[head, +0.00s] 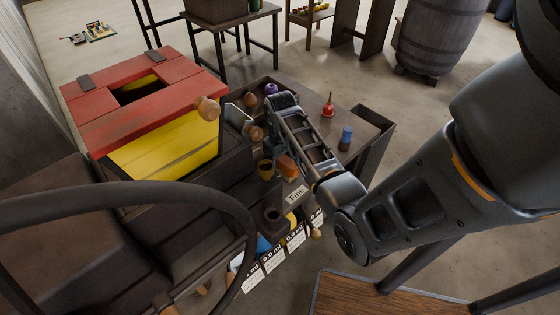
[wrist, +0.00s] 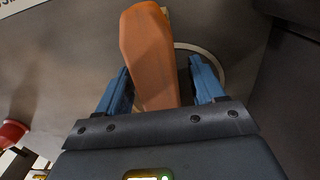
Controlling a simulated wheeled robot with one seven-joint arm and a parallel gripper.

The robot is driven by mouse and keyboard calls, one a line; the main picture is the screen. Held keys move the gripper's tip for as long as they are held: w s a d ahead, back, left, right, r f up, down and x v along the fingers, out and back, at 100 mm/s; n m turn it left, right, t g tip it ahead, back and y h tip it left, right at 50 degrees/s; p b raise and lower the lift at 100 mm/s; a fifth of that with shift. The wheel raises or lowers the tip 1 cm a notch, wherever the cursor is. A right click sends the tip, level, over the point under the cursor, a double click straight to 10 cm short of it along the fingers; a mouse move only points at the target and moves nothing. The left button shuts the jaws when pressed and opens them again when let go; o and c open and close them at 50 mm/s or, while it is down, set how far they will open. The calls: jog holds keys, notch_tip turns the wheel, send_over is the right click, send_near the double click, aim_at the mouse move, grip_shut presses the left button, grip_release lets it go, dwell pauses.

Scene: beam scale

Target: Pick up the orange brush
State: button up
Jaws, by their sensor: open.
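The orange brush (wrist: 148,50) shows in the wrist view as a long faceted orange piece reaching in between my gripper's two blue fingers. My gripper (wrist: 160,70) is open, with a finger on each side of the brush and gaps visible beside it. In the head view, the orange brush (head: 287,164) is a small orange shape just below my gripper (head: 278,150), partly hidden by it. The lower end of the brush is hidden behind the gripper body in the wrist view.
A red bottle (head: 328,107) and a blue bottle (head: 346,138) stand on the bench to the right. A red and yellow box (head: 165,145) stands further left.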

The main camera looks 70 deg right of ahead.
jog(key=shift+f, duration=0.1)
jog(key=c, duration=1.1)
jog(key=shift+c, duration=0.2)
jog(key=shift+r, duration=0.6)
notch_tip(320, 180, up, 3)
jog(key=shift+f, duration=0.1)
jog(key=s+d+r+b, duration=0.1)
jog(key=s+d+r, duration=0.6)
jog(key=s, duration=0.2)
jog(key=shift+d+b, duration=0.25)
jog(key=shift+b, duration=0.05)
